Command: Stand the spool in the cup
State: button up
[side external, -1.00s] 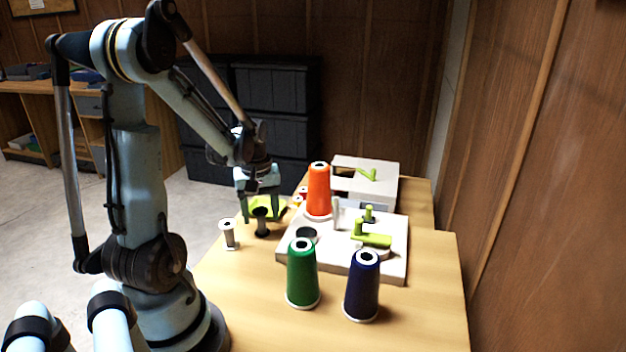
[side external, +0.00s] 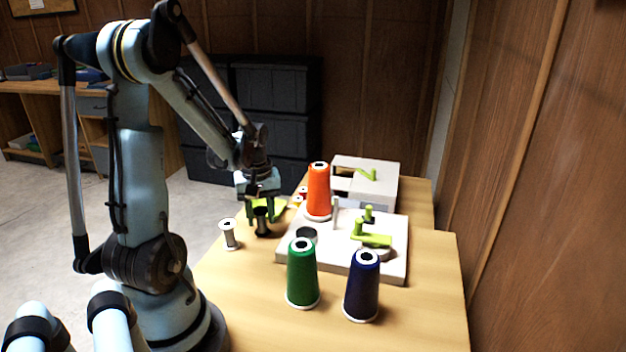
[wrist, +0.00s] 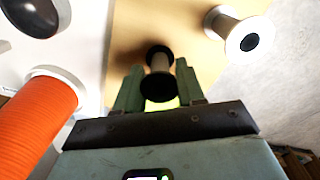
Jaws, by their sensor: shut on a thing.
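The spool (side external: 262,222), with dark end flanges, stands upright on the wooden table beside the white base board. My gripper (side external: 262,210) comes down from above and is shut on it, one finger on each side. In the wrist view, the spool (wrist: 160,62) shows between the two green-grey fingers (wrist: 158,88), its dark near flange facing the camera. The cup (side external: 306,235), a dark round opening, sits on the near left part of the board, to the right of my gripper. A dark round shape at the top left of the wrist view (wrist: 33,15) looks like it.
A white spool (side external: 229,234) stands close to the left. An orange cone (side external: 318,190) and a pale post (side external: 336,213) rise from the board (side external: 395,262). Green (side external: 302,273) and navy (side external: 362,286) cones stand in front. Green fittings (side external: 370,239) are on the right.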

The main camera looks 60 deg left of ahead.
aim_at(260, 210)
jog(key=shift+r, duration=2.45)
jog(key=shift+w+d+r, duration=0.3)
jog(key=shift+w+d, duration=0.75)
jog(key=shift+d, duration=0.7)
jog(key=shift+w+d+r, duration=0.35)
jog(key=shift+w+d, duration=0.75)
jog(key=shift+d, duration=0.7)
jog(key=shift+w+d+r, duration=0.3)
jog(key=shift+w+d, duration=0.75)
jog(key=shift+d, duration=0.7)
jog(key=shift+f, duration=0.1)
jog(key=shift+f, duration=1.6)
